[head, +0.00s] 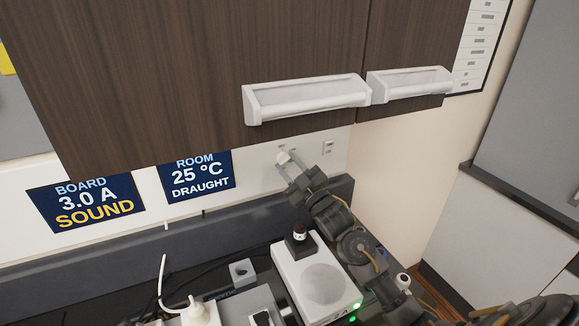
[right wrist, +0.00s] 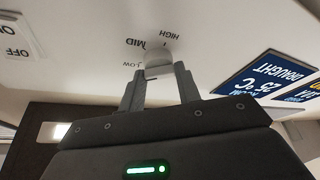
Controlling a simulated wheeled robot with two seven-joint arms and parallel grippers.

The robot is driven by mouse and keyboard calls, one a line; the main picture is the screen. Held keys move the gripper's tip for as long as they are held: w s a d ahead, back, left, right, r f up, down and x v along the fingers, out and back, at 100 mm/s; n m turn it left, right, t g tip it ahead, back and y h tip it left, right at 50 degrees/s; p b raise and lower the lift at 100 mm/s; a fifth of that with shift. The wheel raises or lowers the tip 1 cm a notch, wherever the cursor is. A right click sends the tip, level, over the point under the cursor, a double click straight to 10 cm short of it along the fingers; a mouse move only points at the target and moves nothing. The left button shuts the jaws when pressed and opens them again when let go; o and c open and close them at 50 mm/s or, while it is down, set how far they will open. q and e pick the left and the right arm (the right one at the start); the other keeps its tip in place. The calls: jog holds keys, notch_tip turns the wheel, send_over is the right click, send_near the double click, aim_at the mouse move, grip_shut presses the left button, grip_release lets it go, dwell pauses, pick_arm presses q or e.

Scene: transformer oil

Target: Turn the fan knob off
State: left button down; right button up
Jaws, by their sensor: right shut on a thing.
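The white fan knob (head: 283,157) is on the pale wall under the brown cabinets. It also shows in the right wrist view (right wrist: 158,54), where the labels LOW, MID and HIGH appear upside down around it. My right gripper (head: 291,162) reaches up to the wall and is shut on the knob. In the right wrist view its two fingers (right wrist: 160,85) press on either side of the knob. Which label the knob points to cannot be told. My left gripper is not in view.
A wall plate (head: 328,146) is right of the knob; it reads OFF in the wrist view (right wrist: 15,38). Cabinets with white handles (head: 306,98) overhang the wall. Dark signs (head: 199,176) hang to the left.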

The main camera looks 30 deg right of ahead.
jog(key=shift+n, duration=0.3)
jog(key=n+g+y, duration=0.1)
jog(key=n, duration=0.2)
jog(key=n+g+y+p, duration=0.1)
jog(key=n, duration=0.2)
jog(key=shift+d+r+n+y, duration=0.2)
jog(key=shift+n+y, duration=0.1)
jog(key=shift+n, duration=0.1)
jog(key=n+g, duration=0.1)
jog(key=n, duration=0.2)
jog(key=n+g, duration=0.1)
jog(key=n, duration=0.1)
jog(key=shift+r+n+g, duration=0.1)
jog(key=shift+n+g, duration=0.2)
jog(key=shift+n, duration=0.1)
jog(key=o, duration=1)
